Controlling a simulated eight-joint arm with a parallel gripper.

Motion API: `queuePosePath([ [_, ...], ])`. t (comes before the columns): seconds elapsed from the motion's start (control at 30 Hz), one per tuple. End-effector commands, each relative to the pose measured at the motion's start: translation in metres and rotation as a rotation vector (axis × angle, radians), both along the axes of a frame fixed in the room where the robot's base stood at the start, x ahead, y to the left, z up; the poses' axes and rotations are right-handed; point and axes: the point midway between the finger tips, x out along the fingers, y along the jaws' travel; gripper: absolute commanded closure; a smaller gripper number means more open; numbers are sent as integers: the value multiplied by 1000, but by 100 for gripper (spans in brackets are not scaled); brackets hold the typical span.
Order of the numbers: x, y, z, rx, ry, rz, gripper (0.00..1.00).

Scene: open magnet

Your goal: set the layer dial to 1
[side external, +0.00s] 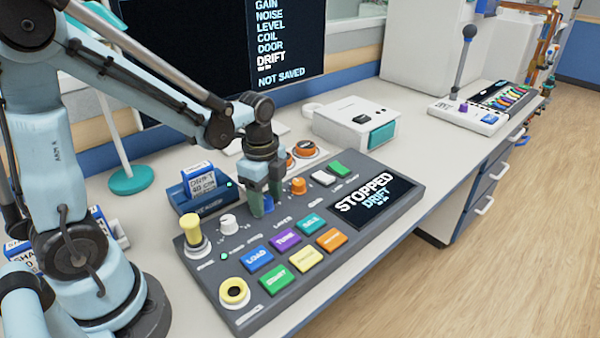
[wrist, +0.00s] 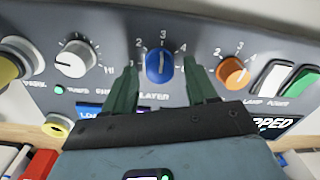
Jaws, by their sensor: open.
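The layer dial is a blue knob (wrist: 160,66) on the grey console, with the word LAYER just below it in the wrist view. The numbers 2, 3 and 4 show around its top, and its pale pointer line points up, close to the 3.
A white knob (wrist: 76,58) is left of the dial and an orange knob (wrist: 233,72) right of it. Coloured buttons (side external: 286,240) lie in front, and a screen (side external: 374,197) reads STOPPED, DRIFT. A yellow-topped post (side external: 193,228) and blue cartridge holder (side external: 207,205) stand left.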

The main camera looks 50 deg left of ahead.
Motion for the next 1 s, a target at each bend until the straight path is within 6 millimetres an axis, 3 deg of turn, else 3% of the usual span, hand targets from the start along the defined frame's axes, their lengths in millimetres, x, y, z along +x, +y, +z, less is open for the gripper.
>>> queuePosePath([
  [0.1,0,0,0,0,0,0,44],
  [0.47,0,0,0,0,0,0,99],
  [0.77,0,0,0,0,1,39,99],
  [1.0,1,0,0,0,1,175,99],
])
